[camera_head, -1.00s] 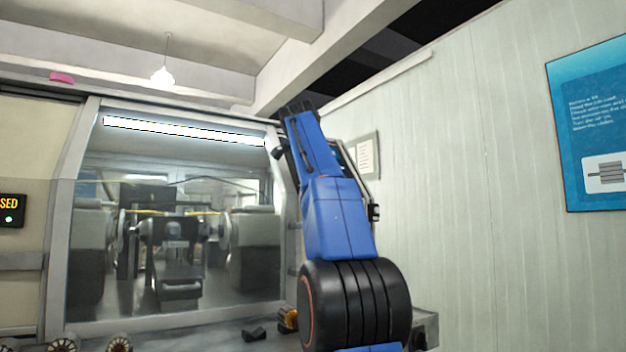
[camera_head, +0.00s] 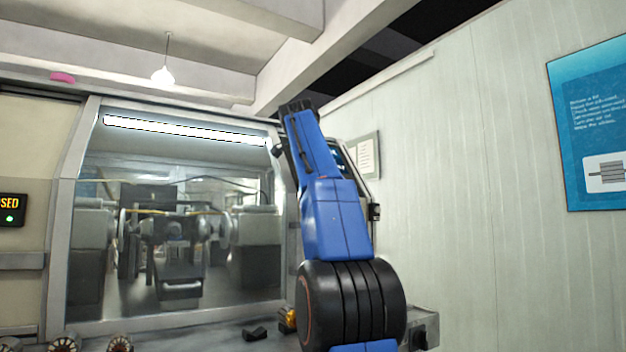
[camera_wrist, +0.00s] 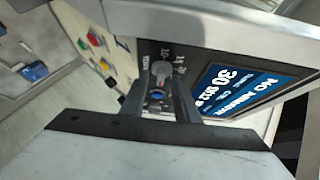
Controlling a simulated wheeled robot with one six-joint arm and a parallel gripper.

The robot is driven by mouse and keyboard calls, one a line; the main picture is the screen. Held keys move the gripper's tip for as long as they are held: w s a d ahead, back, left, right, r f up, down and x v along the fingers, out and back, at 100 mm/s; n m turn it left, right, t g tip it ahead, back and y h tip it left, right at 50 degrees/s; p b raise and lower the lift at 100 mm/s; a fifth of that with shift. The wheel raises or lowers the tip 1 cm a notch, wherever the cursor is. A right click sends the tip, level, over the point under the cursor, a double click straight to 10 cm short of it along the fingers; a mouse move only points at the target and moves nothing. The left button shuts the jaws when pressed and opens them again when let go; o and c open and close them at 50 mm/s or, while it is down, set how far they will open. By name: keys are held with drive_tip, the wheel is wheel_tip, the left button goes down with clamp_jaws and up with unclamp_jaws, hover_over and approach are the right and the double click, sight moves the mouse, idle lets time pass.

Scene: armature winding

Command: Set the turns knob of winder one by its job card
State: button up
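In the wrist view, a grey pointer knob (camera_wrist: 161,71) sits on a dark panel with small white markings around it. A blue round button (camera_wrist: 156,96) shows just below it. My gripper (camera_wrist: 160,84) is in front of this panel, its two dark fingers apart on either side of the knob, with gaps visible. Whether the fingertips reach the knob's depth I cannot tell. Beside it, a blue screen (camera_wrist: 240,90) shows "30" and other tilted text. In the head view my gripper is hidden behind my blue arm. A framed paper card (camera_head: 367,155) hangs on the wall behind the arm; its text is unreadable.
A glass-fronted machine enclosure (camera_head: 180,230) stands at left, with a lit sign (camera_head: 11,208) ending in "SED". A blue poster (camera_head: 590,130) is on the right wall. Small parts lie on the bench (camera_head: 215,336).

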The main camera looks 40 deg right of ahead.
drive_tip(key=v, duration=1.7)
drive_tip(key=shift+a, duration=0.2)
